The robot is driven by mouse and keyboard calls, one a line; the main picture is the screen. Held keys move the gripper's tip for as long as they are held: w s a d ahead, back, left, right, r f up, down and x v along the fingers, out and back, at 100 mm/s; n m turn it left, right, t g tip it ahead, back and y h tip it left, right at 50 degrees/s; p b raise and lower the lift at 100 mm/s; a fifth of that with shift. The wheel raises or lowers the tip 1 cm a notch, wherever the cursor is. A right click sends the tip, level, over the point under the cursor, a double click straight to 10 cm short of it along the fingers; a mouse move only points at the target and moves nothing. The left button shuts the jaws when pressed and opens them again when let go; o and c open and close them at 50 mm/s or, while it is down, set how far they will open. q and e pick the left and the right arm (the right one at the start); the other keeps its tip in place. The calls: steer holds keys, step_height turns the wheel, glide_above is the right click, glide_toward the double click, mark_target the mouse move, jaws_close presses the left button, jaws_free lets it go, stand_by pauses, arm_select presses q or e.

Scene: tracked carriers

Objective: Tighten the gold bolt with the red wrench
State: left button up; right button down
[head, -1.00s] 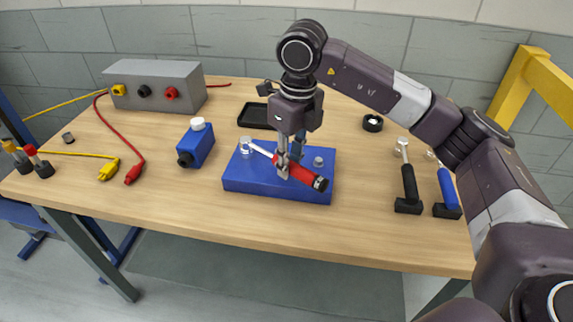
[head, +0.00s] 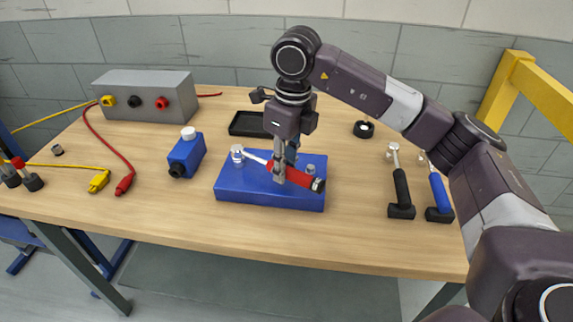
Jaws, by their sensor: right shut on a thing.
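The red wrench (head: 298,177) lies slantwise over the blue block (head: 255,195), its silver head at the block's back left and its red handle pointing right. My right gripper (head: 279,177) points down and is shut on the handle near its silver shaft. The wrench head is at a bolt (head: 237,150) on the block's left side; whether it fully encloses the bolt I cannot tell. A second bolt (head: 310,168) stands on the right side. Both bolts look greyish, and I cannot make out which is gold. My left gripper is not in view.
A black tray (head: 247,124) and a black ring (head: 363,129) lie behind. A black-handled tool (head: 401,190) and a blue-handled tool (head: 440,192) are at right. A grey box (head: 148,97) with cables stands at back left.

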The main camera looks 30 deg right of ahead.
steer(key=shift+s+a+m, duration=0.15)
steer(key=shift+a+m, duration=0.15)
steer(key=shift+a, duration=0.05)
steer(key=shift+s+a+m, duration=0.3)
steer(key=shift+a+m, duration=0.3)
steer(key=shift+m, duration=0.1)
steer(key=shift+s+a+m, duration=0.2)
steer(key=shift+a+m, duration=0.3)
steer(key=shift+a, duration=0.15)
